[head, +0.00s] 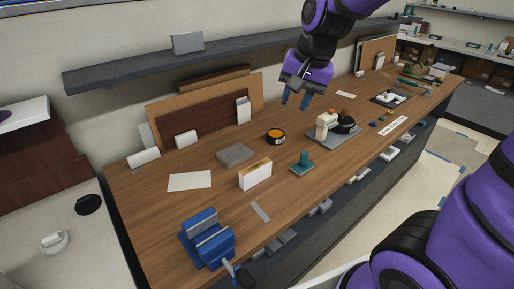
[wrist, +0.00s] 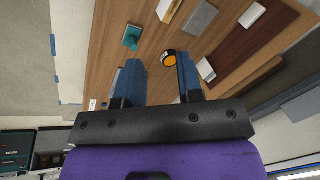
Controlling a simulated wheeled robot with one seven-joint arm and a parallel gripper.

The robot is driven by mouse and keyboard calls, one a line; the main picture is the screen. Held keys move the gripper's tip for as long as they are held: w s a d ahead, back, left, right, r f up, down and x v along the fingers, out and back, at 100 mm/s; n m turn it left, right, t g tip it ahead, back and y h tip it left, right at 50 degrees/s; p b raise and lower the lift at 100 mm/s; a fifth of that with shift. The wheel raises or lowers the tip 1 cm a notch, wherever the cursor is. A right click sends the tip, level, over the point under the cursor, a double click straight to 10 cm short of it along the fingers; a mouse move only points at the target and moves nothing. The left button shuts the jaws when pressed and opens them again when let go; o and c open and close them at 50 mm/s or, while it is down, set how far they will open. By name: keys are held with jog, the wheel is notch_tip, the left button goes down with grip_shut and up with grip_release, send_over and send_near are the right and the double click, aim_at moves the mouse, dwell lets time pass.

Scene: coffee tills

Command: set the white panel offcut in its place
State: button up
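A small white panel piece (head: 243,110) stands upright against the right end of the dark red panel at the back of the bench. It also shows in the wrist view (wrist: 207,70), beside the right finger. A flat white sheet (head: 190,181) lies at the bench's left; I cannot tell which of these is the offcut. My gripper (head: 295,100) is raised above the back of the bench, right of the upright white piece and apart from it. In the wrist view my gripper (wrist: 158,63) has its blue fingers spread with nothing between them.
An orange-and-black tape roll (head: 276,136), a grey slab (head: 235,154), a white box (head: 255,174) and a teal tool (head: 303,161) stand mid-bench. A blue vise (head: 207,238) is at the front left. A grey shelf (head: 140,72) overhangs the back.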

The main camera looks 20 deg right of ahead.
jog(key=w+a+f+m+g, duration=0.1)
jog(key=w+a+f+m, duration=0.25)
jog(key=w+f, duration=0.5)
jog(key=m+g+h, duration=0.1)
jog(key=m+h, duration=0.1)
jog(key=m, duration=0.2)
send_over(256, 166)
notch_tip(256, 166, down, 13)
jog(key=shift+r, duration=0.1)
jog(key=shift+f, duration=4.2)
jog(key=c, duration=0.5)
jog(key=shift+r, duration=2.1)
